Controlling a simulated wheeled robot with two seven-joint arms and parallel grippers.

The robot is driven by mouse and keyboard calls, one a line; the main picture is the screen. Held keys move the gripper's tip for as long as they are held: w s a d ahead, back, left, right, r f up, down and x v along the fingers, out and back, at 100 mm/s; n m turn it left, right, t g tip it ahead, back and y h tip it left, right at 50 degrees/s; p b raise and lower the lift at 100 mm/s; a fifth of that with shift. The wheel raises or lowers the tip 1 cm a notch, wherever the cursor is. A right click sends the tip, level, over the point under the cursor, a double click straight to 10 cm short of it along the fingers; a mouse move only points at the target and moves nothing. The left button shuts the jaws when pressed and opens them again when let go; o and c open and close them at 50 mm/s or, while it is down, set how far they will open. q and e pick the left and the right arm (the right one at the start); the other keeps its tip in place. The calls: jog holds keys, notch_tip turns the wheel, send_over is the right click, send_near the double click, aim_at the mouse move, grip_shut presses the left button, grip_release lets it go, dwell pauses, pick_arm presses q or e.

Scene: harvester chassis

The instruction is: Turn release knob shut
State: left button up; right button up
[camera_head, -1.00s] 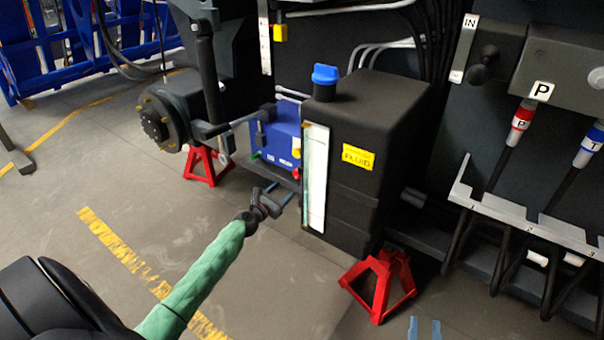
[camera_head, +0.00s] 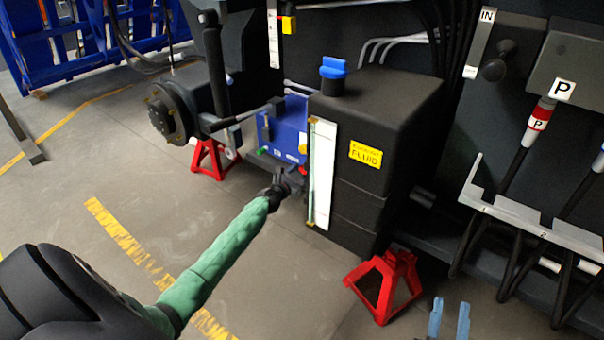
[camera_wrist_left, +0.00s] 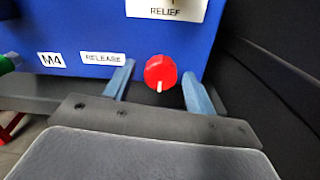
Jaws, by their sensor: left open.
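The release knob (camera_wrist_left: 159,72) is a round red knob on the blue valve block (camera_wrist_left: 60,25), right of the label RELEASE (camera_wrist_left: 103,58). Its white mark points down, slightly left. My left gripper (camera_wrist_left: 158,78) is open, with one blue finger on each side of the knob and a gap on both sides. I cannot tell how far forward the fingertips reach. In the head view, my left gripper (camera_head: 284,183) is at the front of the blue block (camera_head: 287,128), partly hiding its lower front. My right gripper (camera_head: 449,318) is open and empty at the bottom right.
The black fluid tank (camera_head: 365,205) with a blue cap (camera_head: 334,72) stands close right of the block. A yellow knob (camera_head: 303,149) and the RELIEF label (camera_wrist_left: 165,10) are above the red knob. Red stands (camera_head: 384,285) are on the floor.

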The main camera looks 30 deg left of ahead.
pick_arm(q)
jog(key=shift+w, duration=0.25)
pick_arm(e)
jog(key=shift+s+r, duration=0.15)
jog(key=shift+r, duration=0.35)
pick_arm(q)
jog(key=c, duration=1)
pick_arm(e)
jog(key=shift+s+d, duration=0.1)
